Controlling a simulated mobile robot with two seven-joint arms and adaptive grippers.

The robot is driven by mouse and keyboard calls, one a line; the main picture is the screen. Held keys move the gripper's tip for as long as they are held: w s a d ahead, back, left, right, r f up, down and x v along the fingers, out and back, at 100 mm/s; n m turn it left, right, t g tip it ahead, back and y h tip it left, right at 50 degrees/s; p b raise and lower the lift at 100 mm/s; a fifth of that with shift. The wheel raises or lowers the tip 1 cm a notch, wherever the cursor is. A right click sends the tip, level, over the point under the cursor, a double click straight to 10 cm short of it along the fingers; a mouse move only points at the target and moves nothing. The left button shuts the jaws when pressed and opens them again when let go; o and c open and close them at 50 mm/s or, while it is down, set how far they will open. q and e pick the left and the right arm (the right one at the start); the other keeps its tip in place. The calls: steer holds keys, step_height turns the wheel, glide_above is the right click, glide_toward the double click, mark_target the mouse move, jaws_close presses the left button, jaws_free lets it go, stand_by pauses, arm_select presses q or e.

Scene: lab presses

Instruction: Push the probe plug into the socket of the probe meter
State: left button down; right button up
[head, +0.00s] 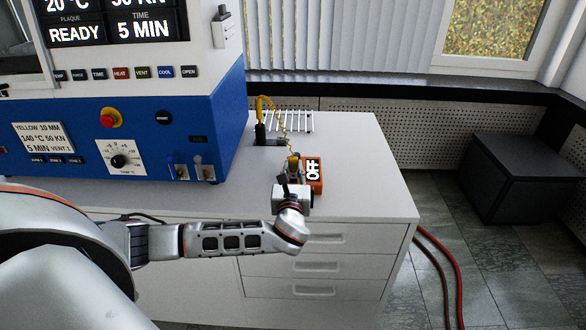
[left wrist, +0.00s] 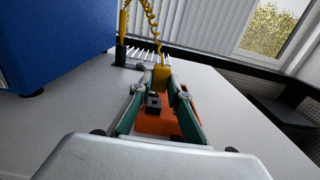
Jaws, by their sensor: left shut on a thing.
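The probe meter (head: 312,172) is an orange box with a display reading OFF, on the white counter beside my left gripper. It also shows in the left wrist view (left wrist: 158,125), below and between the fingers. A small black block with an opening (left wrist: 153,102), which looks like the socket, stands on it. My left gripper (head: 293,168) is shut on the yellow probe plug (left wrist: 161,76), from which a coiled yellow cable rises. In the left wrist view the plug appears just beyond the black block, apart from its opening. The plug's tip is hidden. My right gripper is not in view.
The cable runs to a yellow-topped black holder (head: 260,132) at the counter's back, beside a white rack (head: 291,121). A blue and white press (head: 170,130) stands to the left. The white counter (head: 365,185) is clear right of the meter. A dark box (head: 525,175) sits on the floor.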

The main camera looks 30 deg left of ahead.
arm_select(q)
steer(key=shift+f, duration=0.35)
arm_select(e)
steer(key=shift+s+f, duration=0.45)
arm_select(q)
steer(key=shift+f+b, duration=0.45)
steer(key=shift+f, duration=0.2)
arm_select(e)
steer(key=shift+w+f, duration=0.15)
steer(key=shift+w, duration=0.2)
arm_select(q)
steer(key=c, duration=1.8)
jaws_free()
steer(key=v, duration=1.2)
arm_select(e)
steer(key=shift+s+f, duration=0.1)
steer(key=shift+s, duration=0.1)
